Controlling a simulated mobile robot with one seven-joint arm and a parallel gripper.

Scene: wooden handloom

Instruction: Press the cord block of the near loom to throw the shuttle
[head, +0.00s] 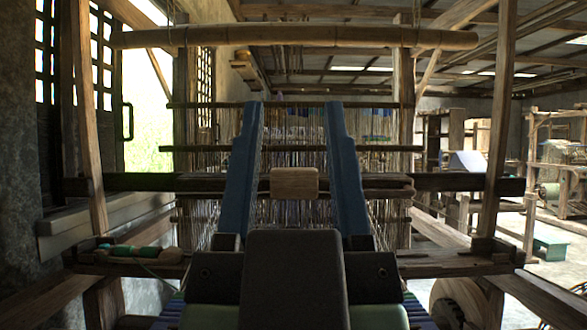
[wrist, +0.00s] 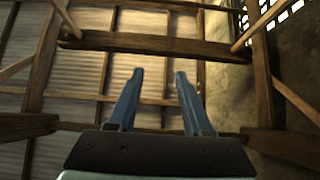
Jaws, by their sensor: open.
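The near loom is a wooden frame with a top beam (head: 300,37) and many hanging threads. The cord block (head: 294,182) is a pale wooden block with rounded corners, hanging in front of the threads. My gripper (head: 292,108) is open, and its two blue fingers point upward. The block shows between the fingers in the head view, but I cannot tell how far beyond them it is. In the wrist view my gripper (wrist: 158,75) is empty, and the block is not visible. A wooden piece with green winding (head: 137,252), perhaps the shuttle, lies at the loom's left side.
A dark crossbeam (head: 130,184) runs across the loom behind the block. Upright posts (head: 497,120) stand at both sides. Striped cloth (head: 165,315) shows low at the left. Another loom (head: 560,150) stands at the far right. The wrist view faces the roof (wrist: 70,65).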

